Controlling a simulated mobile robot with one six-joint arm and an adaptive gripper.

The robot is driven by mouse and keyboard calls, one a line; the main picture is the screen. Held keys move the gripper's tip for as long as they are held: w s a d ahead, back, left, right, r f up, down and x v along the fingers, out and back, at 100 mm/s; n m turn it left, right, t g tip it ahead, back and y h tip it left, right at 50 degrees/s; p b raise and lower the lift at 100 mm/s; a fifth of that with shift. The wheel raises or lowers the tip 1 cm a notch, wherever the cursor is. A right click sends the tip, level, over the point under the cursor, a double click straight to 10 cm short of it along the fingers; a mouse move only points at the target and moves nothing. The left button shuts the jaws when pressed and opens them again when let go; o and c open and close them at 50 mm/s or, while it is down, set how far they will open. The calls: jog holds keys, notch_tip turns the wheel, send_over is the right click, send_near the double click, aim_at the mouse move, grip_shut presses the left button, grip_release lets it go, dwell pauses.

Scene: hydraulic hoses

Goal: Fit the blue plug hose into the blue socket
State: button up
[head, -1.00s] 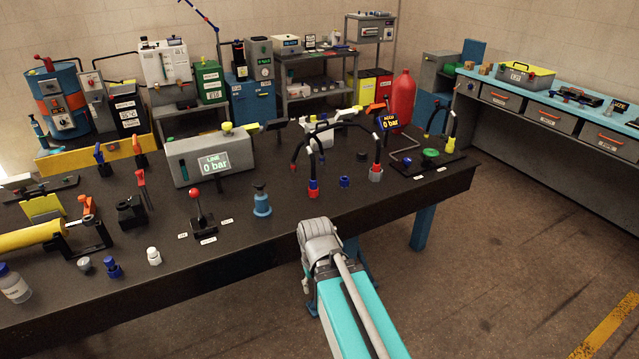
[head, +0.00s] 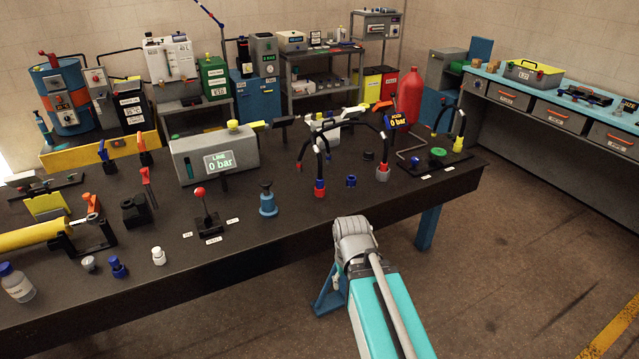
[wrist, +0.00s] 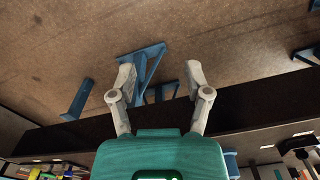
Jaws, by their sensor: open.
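My gripper shows in the wrist view (wrist: 159,72), its two grey fingers spread wide with nothing between them. It points at the floor and a blue table leg, in front of the bench edge. In the head view the gripper itself is not clear behind my arm. I cannot tell which of these is the blue plug or the blue socket.
Another hose end, red and grey (head: 382,173), stands further right. A dark plate (head: 443,165) with a green part and hoses is at the bench's right end. A blue bottle-like piece (head: 267,202) and a red-knob lever (head: 204,210) stand left. Open floor lies right of my arm.

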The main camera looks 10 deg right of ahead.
jog(key=w+d+n+t+h+b, duration=0.3)
jog(key=w+d+n+h, duration=0.15)
jog(key=w, duration=0.45)
jog(key=n+t+b, duration=0.6)
jog(key=n+t, duration=0.8)
jog(key=n, duration=1.4)
send_near(320, 163)
jog(key=a+v, duration=0.1)
jog(key=v, duration=0.2)
jog(key=shift+w+d+f+h, duration=0.15)
jog(key=shift+f+h, duration=0.1)
jog(key=shift+f, duration=0.1)
jog(key=shift+x, duration=4.3)
jog(key=shift+w+r, duration=0.1)
jog(key=shift+x, duration=2.5)
